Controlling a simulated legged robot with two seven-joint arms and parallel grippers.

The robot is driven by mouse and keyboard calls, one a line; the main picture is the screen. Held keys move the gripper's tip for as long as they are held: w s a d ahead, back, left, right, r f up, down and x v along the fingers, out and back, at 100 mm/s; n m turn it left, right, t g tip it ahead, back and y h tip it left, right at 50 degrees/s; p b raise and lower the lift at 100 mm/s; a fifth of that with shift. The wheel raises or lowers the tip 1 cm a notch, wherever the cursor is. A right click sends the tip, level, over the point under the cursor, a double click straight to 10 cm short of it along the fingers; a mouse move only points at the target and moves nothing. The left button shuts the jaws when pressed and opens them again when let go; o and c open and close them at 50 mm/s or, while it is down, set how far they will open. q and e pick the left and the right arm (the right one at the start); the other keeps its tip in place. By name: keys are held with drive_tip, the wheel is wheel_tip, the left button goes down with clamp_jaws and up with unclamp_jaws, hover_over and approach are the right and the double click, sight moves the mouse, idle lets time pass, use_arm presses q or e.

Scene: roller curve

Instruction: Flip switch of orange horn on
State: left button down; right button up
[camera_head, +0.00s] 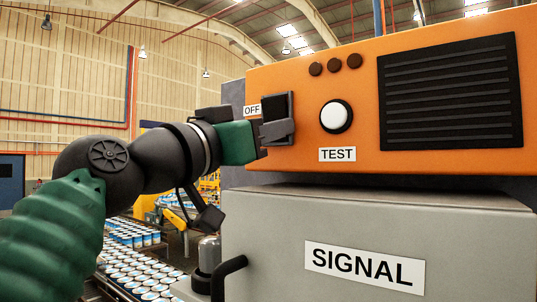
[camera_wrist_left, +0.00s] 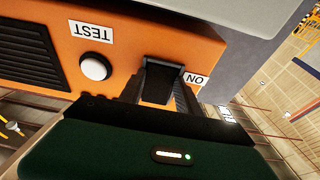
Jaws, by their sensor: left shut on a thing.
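The orange horn (camera_head: 300,90) is a box with a black rocker switch (camera_head: 273,106) at its left end. An OFF label (camera_head: 252,110) sits beside the switch's upper part in the head view. My left gripper (camera_head: 278,132) reaches in from the left and covers the switch's lower part. In the wrist view, which is upside down, the fingers stand on either side of the switch (camera_wrist_left: 160,82), shut on it. The switch's tilt is hard to tell. My right gripper is out of view.
A white button (camera_head: 336,117) with a TEST label (camera_head: 337,154) and a black grille (camera_head: 450,92) are right of the switch. A grey SIGNAL box (camera_head: 300,220) stands below the horn. A conveyor with several cans (camera_head: 135,265) runs at lower left.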

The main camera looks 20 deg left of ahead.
use_arm(q)
drive_tip(key=c, duration=1.2)
unclamp_jaws()
drive_tip(key=o, duration=0.4)
drive_tip(key=shift+s+a, duration=0.1)
drive_tip(key=shift+c, duration=0.2)
drive_tip(key=shift+s+a+f, duration=0.1)
drive_tip(key=shift+s+f, duration=0.15)
drive_tip(key=b+v, duration=0.7)
drive_tip(key=v, duration=0.9)
drive_tip(key=shift+r, duration=0.1)
